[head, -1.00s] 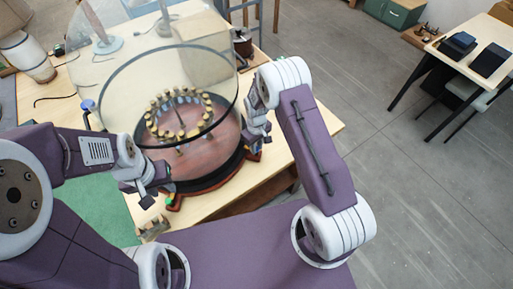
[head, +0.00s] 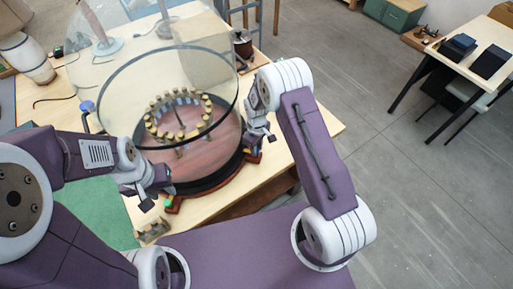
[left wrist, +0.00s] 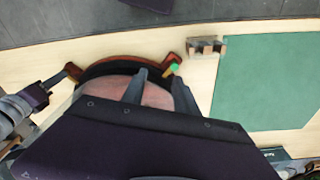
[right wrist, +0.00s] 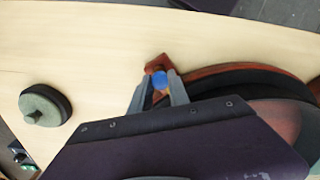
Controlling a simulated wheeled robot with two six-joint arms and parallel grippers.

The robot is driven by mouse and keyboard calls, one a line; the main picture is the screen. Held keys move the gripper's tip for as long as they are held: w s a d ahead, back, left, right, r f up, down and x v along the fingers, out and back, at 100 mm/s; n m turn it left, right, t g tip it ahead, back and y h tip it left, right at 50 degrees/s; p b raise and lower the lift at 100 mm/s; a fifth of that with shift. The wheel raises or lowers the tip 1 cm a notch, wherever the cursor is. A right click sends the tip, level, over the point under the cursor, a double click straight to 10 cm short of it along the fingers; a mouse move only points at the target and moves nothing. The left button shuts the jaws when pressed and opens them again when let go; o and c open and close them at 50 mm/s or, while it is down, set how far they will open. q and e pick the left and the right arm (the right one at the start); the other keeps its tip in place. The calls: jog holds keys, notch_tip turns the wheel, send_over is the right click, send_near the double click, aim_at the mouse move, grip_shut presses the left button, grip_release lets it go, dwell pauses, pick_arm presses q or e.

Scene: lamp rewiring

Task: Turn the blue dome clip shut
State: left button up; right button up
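A clear glass dome (head: 150,102) stands over a round dark-rimmed base with a reddish floor (head: 205,163). The blue dome clip (right wrist: 160,80) sits on a reddish-brown lug at the base's rim, in the right wrist view. My right gripper (right wrist: 159,78) has its fingers on both sides of the blue clip, close against it; in the head view the gripper (head: 264,138) hides the clip. A green clip (left wrist: 175,68) shows on another lug. My left gripper (left wrist: 159,78) is open and empty near it; it also shows in the head view (head: 150,202).
A ring of small brass-coloured posts (head: 180,110) stands inside the dome. A small notched block (head: 152,231) lies near the table's front edge, beside a green mat (left wrist: 265,80). A round grey-green knob-topped object (right wrist: 44,105) stands on bare tabletop.

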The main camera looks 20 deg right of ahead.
jog(key=o, duration=0.4)
jog(key=shift+r, duration=0.15)
notch_tip(320, 180, up, 8)
jog(key=shift+f+b, duration=0.1)
jog(key=shift+b, duration=1)
jog(key=shift+r, duration=0.55)
